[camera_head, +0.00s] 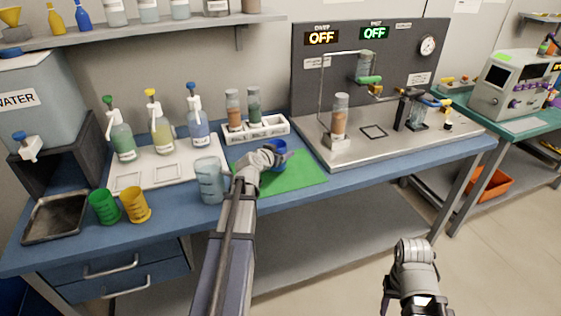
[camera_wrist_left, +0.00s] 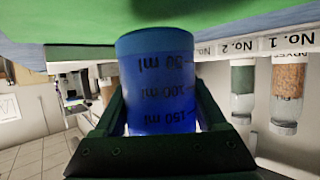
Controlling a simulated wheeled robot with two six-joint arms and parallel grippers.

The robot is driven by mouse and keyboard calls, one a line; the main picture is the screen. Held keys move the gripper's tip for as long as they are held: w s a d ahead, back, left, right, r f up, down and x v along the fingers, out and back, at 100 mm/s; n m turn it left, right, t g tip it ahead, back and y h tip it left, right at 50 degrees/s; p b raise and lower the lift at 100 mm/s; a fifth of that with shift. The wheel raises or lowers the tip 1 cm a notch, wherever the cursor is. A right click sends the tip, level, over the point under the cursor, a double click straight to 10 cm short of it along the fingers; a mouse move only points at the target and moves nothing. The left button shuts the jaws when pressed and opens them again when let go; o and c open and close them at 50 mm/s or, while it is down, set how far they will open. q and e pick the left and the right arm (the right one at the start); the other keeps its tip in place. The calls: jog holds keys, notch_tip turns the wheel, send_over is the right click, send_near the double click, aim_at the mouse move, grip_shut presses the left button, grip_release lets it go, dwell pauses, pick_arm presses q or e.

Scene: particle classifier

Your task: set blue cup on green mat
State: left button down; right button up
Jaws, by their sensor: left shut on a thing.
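The blue cup (camera_head: 279,147) is at the back part of the green mat (camera_head: 295,179) in the head view, partly hidden by my arm. My left gripper (camera_head: 272,158) is shut on it. In the left wrist view the blue cup (camera_wrist_left: 160,85) sits between the two dark fingers of my left gripper (camera_wrist_left: 160,125), and the green mat (camera_wrist_left: 120,25) lies across the top. The cup's end is close to the mat; I cannot tell whether it touches. My right gripper (camera_head: 415,300) is at the bottom edge, away from the bench, its jaws unclear.
A clear beaker (camera_head: 209,180) stands just left of the mat. A white rack (camera_head: 257,131) with two tubes is behind it. Green (camera_head: 104,207) and yellow (camera_head: 135,206) cups stand further left, near a dark tray (camera_head: 57,217). A metal test rig base (camera_head: 440,134) is to the right.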

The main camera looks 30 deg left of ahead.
pick_arm(q)
jog(key=shift+f+b, duration=0.55)
jog(key=shift+f, duration=0.5)
pick_arm(e)
jog(key=shift+f, duration=1.05)
pick_arm(q)
jog(key=shift+f, duration=0.1)
jog(key=shift+f, duration=0.15)
grip_release()
pick_arm(e)
jog(key=shift+f, duration=0.1)
pick_arm(q)
jog(key=shift+r, duration=0.4)
jog(key=p+v, duration=0.4)
jog(key=v, duration=0.8)
jog(key=shift+f+p, duration=0.15)
jog(key=shift+p, duration=0.15)
pick_arm(e)
notch_tip(320, 180, up, 5)
jog(key=shift+f, duration=0.1)
